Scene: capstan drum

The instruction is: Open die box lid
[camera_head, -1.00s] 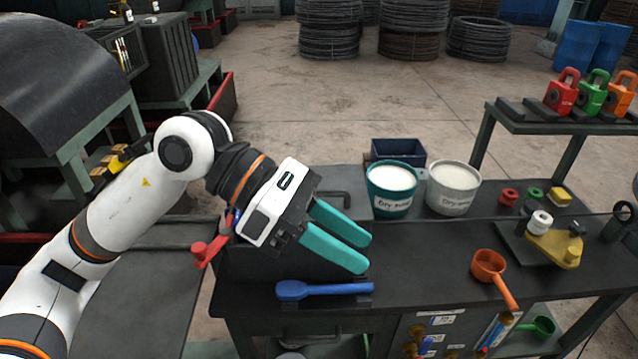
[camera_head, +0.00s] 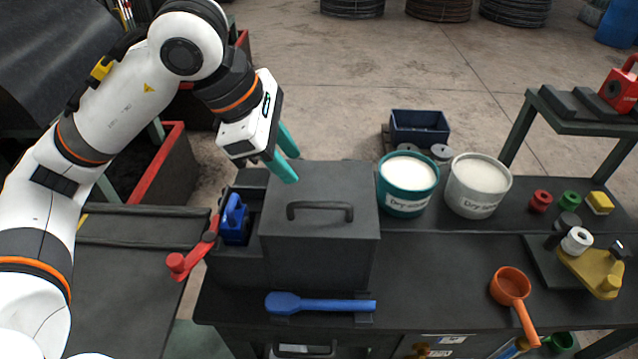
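A dark grey box (camera_head: 318,262) stands on the black bench, left of the two tubs. Its flat lid (camera_head: 322,180) lies closed on top, with a dark bar handle (camera_head: 320,210) near its front edge. I take this to be the die box. My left gripper (camera_head: 290,160) is just beyond the lid's far left corner, its teal fingers apart and empty, pointing down and right. It is clear of the handle; whether a fingertip touches the lid's edge I cannot tell. My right gripper is not in view.
A red lever (camera_head: 195,250) and a blue part (camera_head: 234,220) sit left of the box. A blue scoop (camera_head: 320,304) lies in front. A teal tub (camera_head: 407,185) and a white tub (camera_head: 477,186) stand right. An orange ladle (camera_head: 512,292) lies farther right. The bench between is clear.

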